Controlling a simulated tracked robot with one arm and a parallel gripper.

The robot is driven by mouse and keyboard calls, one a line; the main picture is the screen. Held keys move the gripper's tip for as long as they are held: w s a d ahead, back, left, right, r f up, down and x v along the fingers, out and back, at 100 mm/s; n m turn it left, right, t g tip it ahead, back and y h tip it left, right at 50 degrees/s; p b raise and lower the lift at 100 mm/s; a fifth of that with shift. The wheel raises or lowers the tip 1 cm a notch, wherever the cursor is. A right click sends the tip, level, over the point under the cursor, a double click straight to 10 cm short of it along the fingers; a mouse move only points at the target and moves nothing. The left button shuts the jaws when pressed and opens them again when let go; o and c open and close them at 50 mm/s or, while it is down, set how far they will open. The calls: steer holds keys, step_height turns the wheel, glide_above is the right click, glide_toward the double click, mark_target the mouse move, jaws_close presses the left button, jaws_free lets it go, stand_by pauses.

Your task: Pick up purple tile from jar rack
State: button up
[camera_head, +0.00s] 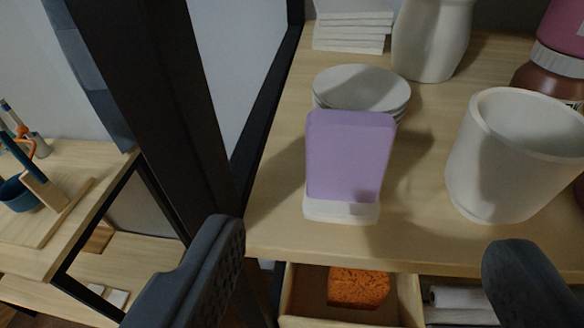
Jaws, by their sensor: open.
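The purple tile (349,155) stands upright in a small white holder (340,209) near the front edge of the wooden rack shelf (420,236). My gripper (372,277) is open, with one dark finger at the lower left and the other at the lower right. The tile is between the two fingers in the picture, farther off and higher up. Nothing is between the fingers at their tips, and neither finger appears to touch the tile.
White stacked plates (362,87) stand right behind the tile. A large white cup (515,155) is to its right. A dark upright post (165,100) runs along the left. An open drawer (300,295) below holds an orange block (358,288). A white vase (431,38) stands behind.

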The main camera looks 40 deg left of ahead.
mark_target(349, 150)
steer(key=p+x, duration=0.1)
steer(key=x, duration=0.6)
steer(key=shift+w, duration=0.25)
steer(key=shift+f+p+x, duration=0.1)
steer(key=shift+p+x, duration=0.35)
steer(key=shift+x, duration=1.05)
steer(key=shift+f+p+x, duration=0.15)
steer(key=shift+p+x, duration=0.3)
steer(key=shift+x, duration=1.1)
steer(key=shift+s+a, duration=0.15)
steer(key=shift+s, duration=0.1)
steer(key=c, duration=1.1)
